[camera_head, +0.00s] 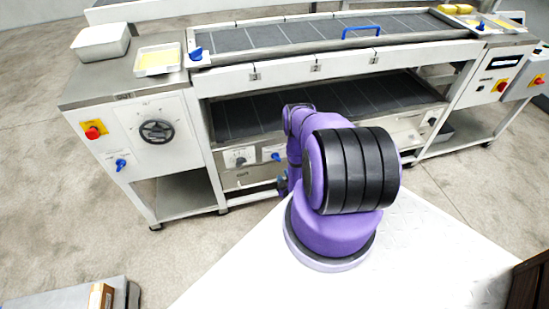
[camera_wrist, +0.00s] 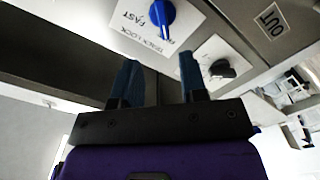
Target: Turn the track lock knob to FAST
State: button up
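The track lock knob (camera_wrist: 161,14) is blue, on a white plate (camera_wrist: 128,36) at the top of the wrist view. The words FAST and TRACK LOCK are printed beside it, rotated. Its narrow handle extends downward in that picture, not toward the word FAST on its left. A blue knob on the lower front panel in the head view (camera_head: 276,156) appears to be the same one. My gripper (camera_wrist: 159,58) is open and empty, its two dark blue fingers apart and below the knob in the wrist picture. In the head view it is mostly hidden by my purple arm.
The left cabinet carries a handwheel (camera_head: 156,131), a red knob (camera_head: 93,130) and another blue knob (camera_head: 121,164). The lower belt (camera_head: 250,118) runs above the panel.

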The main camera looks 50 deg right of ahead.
aim_at(278, 160)
jog(key=x, duration=1)
jog(key=shift+f, duration=0.3)
grip_shut()
